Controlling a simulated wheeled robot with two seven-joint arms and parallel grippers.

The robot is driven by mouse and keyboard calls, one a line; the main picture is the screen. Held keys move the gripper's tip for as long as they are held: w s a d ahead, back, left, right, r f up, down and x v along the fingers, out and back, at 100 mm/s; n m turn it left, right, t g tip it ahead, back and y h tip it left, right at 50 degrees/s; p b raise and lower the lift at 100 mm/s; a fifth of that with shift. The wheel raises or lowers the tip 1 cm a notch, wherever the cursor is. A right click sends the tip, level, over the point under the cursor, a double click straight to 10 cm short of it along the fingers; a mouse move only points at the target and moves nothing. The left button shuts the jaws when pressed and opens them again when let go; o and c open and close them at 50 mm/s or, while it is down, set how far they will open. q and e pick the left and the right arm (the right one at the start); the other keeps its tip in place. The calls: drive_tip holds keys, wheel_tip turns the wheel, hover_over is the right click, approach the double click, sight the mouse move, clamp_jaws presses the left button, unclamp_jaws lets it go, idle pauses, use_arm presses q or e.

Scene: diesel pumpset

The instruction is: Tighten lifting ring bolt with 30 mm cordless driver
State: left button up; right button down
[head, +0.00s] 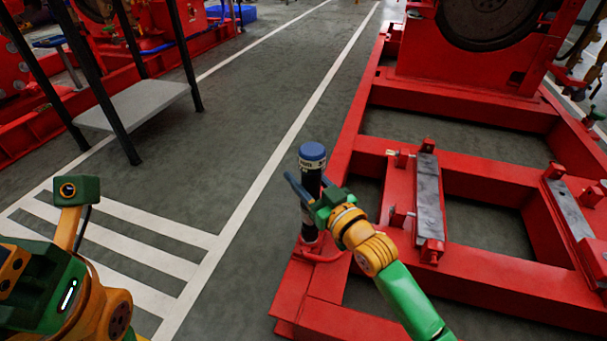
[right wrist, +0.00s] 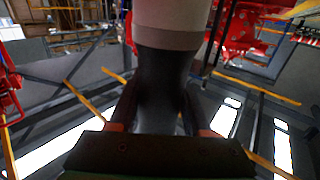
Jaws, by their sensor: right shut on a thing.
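The cordless driver (head: 310,168) is a black upright cylinder with a blue cap and light lettering. My right gripper (head: 318,200) is shut on its body from the right side. In the right wrist view the driver's dark body (right wrist: 163,85) stands between the two fingers (right wrist: 163,118), with a pale band above. The driver's lower end stands over the near left corner of the red frame. A red lifting ring (head: 322,256) shows at its foot; whether they touch or the driver sits on the bolt I cannot tell. My left arm is at the lower left; its fingers do not show.
The red base frame (head: 365,100) with open bays fills the right, with grey mounting pads (head: 429,195) and a large dark wheel (head: 490,18) behind. The floor lane between is clear.

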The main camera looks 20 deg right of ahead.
drive_tip(key=shift+f, duration=0.3)
drive_tip(key=shift+r+p, duration=0.25)
drive_tip(key=shift+p, duration=0.15)
drive_tip(key=shift+f, duration=0.4)
idle(0.9)
